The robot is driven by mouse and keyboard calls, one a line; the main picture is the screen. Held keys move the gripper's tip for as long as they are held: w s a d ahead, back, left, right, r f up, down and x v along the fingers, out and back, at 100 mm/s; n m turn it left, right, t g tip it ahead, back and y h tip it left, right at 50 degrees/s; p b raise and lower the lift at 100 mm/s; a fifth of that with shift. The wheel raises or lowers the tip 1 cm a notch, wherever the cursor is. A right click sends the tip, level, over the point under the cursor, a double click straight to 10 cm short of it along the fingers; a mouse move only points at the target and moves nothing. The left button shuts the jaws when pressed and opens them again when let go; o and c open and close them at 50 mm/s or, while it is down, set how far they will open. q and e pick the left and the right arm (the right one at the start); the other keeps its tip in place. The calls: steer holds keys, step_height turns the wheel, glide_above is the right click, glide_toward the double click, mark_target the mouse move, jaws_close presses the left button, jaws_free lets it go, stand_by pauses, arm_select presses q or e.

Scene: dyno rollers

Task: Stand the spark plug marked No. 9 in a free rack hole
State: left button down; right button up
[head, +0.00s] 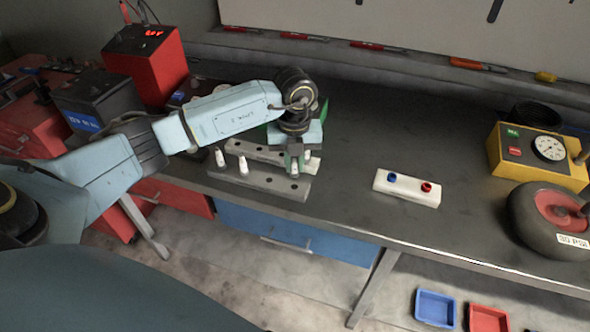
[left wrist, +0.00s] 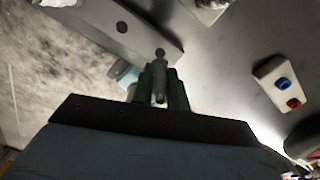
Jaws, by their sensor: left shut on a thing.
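My left gripper (head: 296,160) points down over the right part of the rack and is shut on a spark plug. In the left wrist view the plug (left wrist: 160,72) stands out between the green fingers (left wrist: 160,95), with its tip close to the rack's edge. I cannot read any number on it. The grey rack (head: 268,185) lies along the bench's front edge; dark holes show in its top, and it also shows in the left wrist view (left wrist: 85,22). Two pale plugs, one left (head: 220,157) and one right (head: 243,167), stand upright at its left part. My arm hides some of the area behind.
A white block with a blue and a red button (head: 407,189) lies right of the rack. A yellow gauge box (head: 540,157) and a black roller or wheel (head: 545,215) stand at the far right. A red box (head: 148,60) stands at the back left.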

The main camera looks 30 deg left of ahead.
mark_target(295, 171)
arm_select(q)
steer(key=shift+f, duration=1.5)
steer(key=shift+f, duration=0.1)
steer(key=shift+f+b, duration=0.35)
steer(key=shift+f, duration=0.15)
steer(key=c, duration=1.4)
jaws_free()
step_height(295, 171, up, 13)
steer(key=shift+r, duration=0.15)
